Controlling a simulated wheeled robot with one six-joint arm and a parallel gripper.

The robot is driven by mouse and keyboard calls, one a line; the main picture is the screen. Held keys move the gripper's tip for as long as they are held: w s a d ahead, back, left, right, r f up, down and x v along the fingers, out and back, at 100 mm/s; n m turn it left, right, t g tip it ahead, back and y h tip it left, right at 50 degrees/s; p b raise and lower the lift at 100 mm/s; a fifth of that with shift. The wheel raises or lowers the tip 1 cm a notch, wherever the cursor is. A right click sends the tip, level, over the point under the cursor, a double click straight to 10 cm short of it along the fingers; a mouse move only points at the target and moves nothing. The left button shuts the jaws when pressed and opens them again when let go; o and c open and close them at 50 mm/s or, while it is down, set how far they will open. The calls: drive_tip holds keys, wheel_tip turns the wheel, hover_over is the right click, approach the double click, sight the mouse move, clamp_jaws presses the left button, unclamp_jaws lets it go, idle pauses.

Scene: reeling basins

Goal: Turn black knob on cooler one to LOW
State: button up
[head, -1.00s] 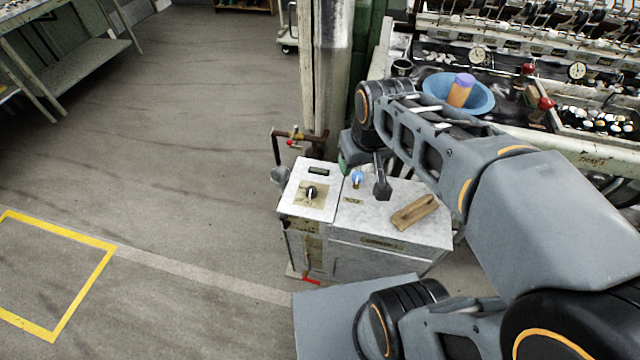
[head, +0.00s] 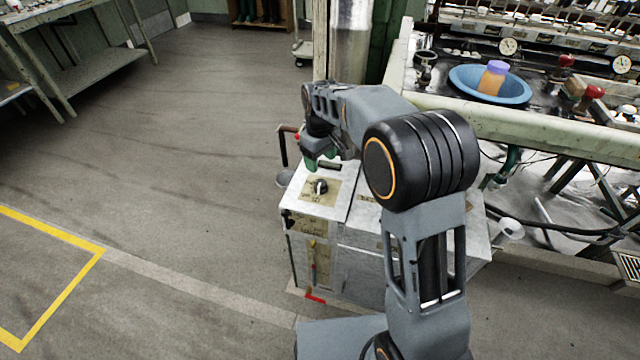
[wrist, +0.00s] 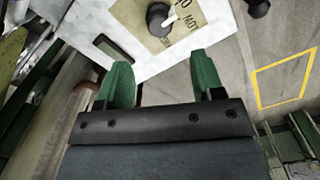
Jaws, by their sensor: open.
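The black knob (head: 320,187) with a white pointer sits on a tan label plate on the top of the white cooler cabinet (head: 312,208). In the wrist view the black knob (wrist: 158,17) is near the top edge, beyond my fingertips, with its white pointer and part of the plate's lettering showing. I cannot read which setting the pointer marks. My gripper (wrist: 165,72) has two green fingers spread apart with nothing between them. In the head view my gripper (head: 315,162) is just behind the knob, above the cooler's far edge, and apart from the knob.
A small dark display (wrist: 112,48) lies beside the plate. A blue basin (head: 490,84) with an orange and purple container stands on the bench at right. A pipe with a red valve (head: 297,135) stands behind the cooler. The floor at left is clear, with a yellow outline.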

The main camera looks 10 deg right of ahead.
sight(321, 181)
wheel_tip(321, 181, down, 8)
drive_tip(key=shift+f+b, duration=0.25)
drive_tip(key=shift+b, duration=0.75)
drive_tip(key=shift+c, duration=0.2)
drive_tip(key=c, duration=0.9)
drive_tip(key=shift+m, duration=0.3)
drive_tip(key=m+p, duration=0.2)
drive_tip(key=shift+r+m, duration=0.2)
drive_tip(key=shift+m, duration=0.1)
drive_tip(key=shift+f+m+p, duration=0.15)
drive_tip(key=shift+m+p, duration=1.4)
drive_tip(key=shift+m, duration=1.25)
drive_tip(key=shift+w, duration=0.1)
